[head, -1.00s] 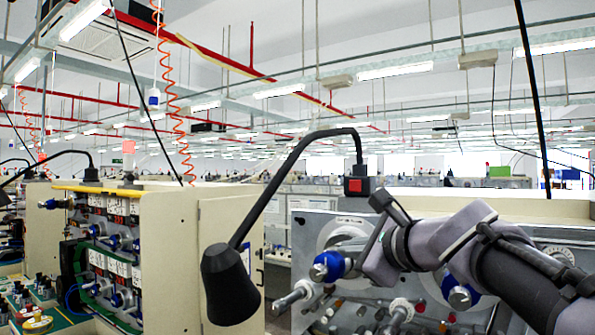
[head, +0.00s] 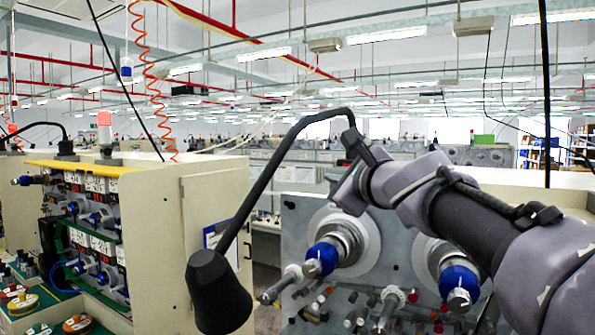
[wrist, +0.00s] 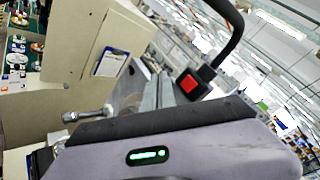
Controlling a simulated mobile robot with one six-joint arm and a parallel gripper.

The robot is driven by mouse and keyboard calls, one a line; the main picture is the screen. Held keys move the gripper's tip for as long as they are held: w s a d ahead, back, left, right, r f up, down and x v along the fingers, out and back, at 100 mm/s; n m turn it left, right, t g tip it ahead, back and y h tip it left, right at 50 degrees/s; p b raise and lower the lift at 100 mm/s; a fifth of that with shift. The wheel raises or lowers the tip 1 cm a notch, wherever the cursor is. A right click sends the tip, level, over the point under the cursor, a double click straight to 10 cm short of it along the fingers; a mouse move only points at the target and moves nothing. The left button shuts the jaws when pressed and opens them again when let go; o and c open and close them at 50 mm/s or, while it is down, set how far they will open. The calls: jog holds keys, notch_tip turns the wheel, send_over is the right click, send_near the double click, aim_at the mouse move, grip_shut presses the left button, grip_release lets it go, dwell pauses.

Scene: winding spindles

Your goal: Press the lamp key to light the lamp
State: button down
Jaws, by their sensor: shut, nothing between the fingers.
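The black gooseneck lamp (head: 262,192) curves over the machine in the head view, its dark shade (head: 217,290) hanging at the lower left. No glow shows on the shade, and its opening is turned out of sight. The lamp key is a red square button (wrist: 190,84) on a black box at the foot of the lamp neck in the wrist view. In the head view the key is hidden behind my gripper (head: 354,143). My gripper is shut and empty, its dark end overlapping the foot of the lamp neck. I cannot tell whether it touches the key.
A grey machine panel (head: 305,225) with blue-capped spindles (head: 321,258) stands below my arm. A cream cabinet (head: 150,215) stands at the left, beside a spindle rack with a yellow top edge (head: 84,167). An orange coiled hose (head: 139,60) hangs from above.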

jog(key=w+d, duration=0.3)
jog(key=w, duration=0.2)
jog(key=shift+w+d+p, duration=0.25)
jog(key=shift+w+p, duration=0.05)
jog(key=shift+p, duration=0.1)
dwell(1.7)
jog(key=shift+w+d+f, duration=0.1)
jog(key=shift+w+d, duration=0.15)
jog(key=shift+w, duration=0.1)
jog(key=shift+w+d, duration=0.2)
jog(key=shift+w, duration=0.15)
dwell(0.8)
jog(key=shift+s, duration=0.1)
jog(key=shift+s+a, duration=0.45)
jog(key=shift+s, duration=0.2)
jog(key=shift+s+a+b, duration=0.25)
jog(key=shift+s+a, duration=0.45)
jog(key=shift+s, duration=0.35)
jog(key=shift+s+a+b, duration=0.25)
jog(key=shift+s+a, duration=0.45)
jog(key=shift+s, duration=0.35)
